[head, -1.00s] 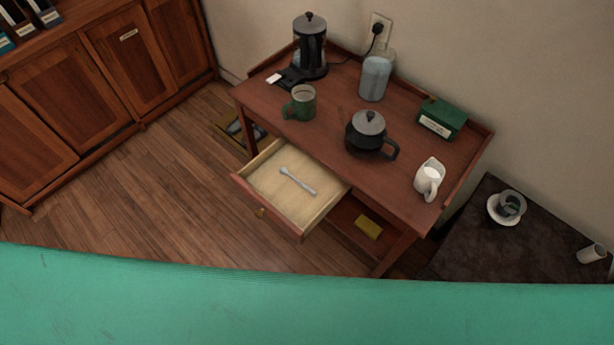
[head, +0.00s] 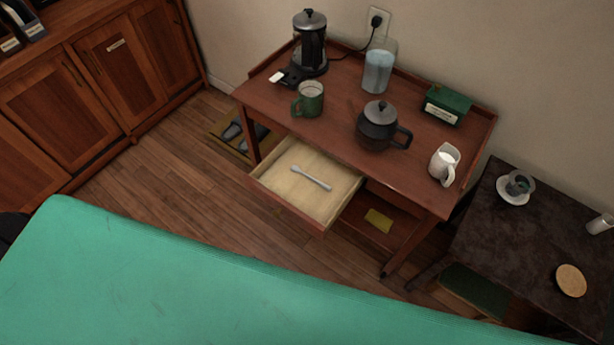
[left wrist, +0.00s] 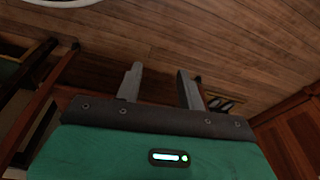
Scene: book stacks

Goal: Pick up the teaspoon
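The teaspoon (head: 311,178) is light grey and lies in the open drawer (head: 278,200) of the wooden table (head: 345,141). It lies at a slant on the drawer's pale bottom, with nothing on top of it. My left gripper (left wrist: 160,80) shows in the left wrist view with its two grey fingers apart and nothing between them. The wooden floor is behind the fingers, and the teaspoon is not visible in that view. Neither gripper shows in the head view, so my right gripper is out of sight.
On the table stand a green mug (head: 308,99), a dark teapot (head: 377,127), a white jug (head: 444,164), a glass jar (head: 378,71), a kettle (head: 310,44) and a green box (head: 447,104). A dark side table (head: 520,240) stands at the right.

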